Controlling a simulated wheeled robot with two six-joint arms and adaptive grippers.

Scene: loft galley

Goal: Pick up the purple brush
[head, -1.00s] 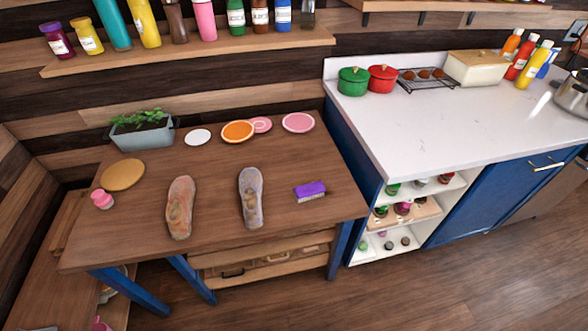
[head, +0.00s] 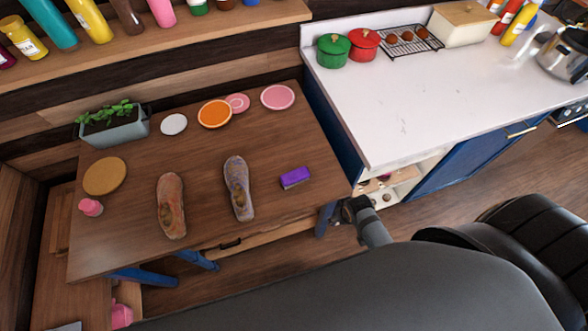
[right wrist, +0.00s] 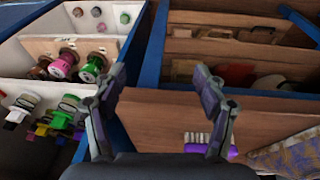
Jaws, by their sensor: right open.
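The purple brush (head: 295,177) lies on the wooden table near its right front edge, right of two worn shoes. In the right wrist view the brush (right wrist: 196,147) shows low in the picture, with pale bristles, partly hidden behind a finger. My right gripper (right wrist: 162,95) is open and empty, its two fingers spread apart. In the head view my right arm reaches in from the lower right, and its gripper end (head: 358,207) is just off the table's right front corner, apart from the brush. My left gripper is not in view.
The two shoes (head: 171,206) (head: 239,188) stand left of the brush. Table around the brush is bare.

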